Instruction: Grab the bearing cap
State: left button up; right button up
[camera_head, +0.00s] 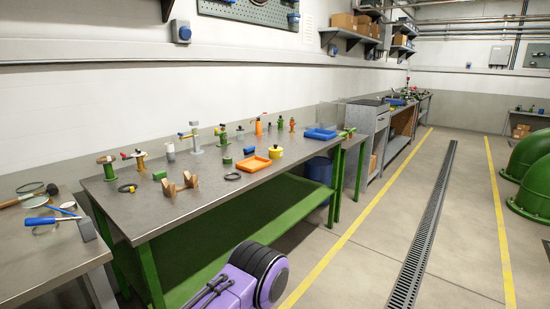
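I cannot tell for sure which thing is the bearing cap. Many small parts stand on the grey-topped, green-legged workbench (200,202). Green spool-like parts (108,167) and a grey stand (195,137) stand farther back. Neither of my grippers is in view.
A second bench at left holds a blue-handled hammer (58,221). The floor (375,235) to the right is clear.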

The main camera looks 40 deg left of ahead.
aim_at(228, 160)
jog(key=z, duration=0.1)
jog(key=i, duration=0.85)
jog(key=u, duration=0.7)
jog(key=i, duration=0.8)
jog(key=u, duration=0.75)
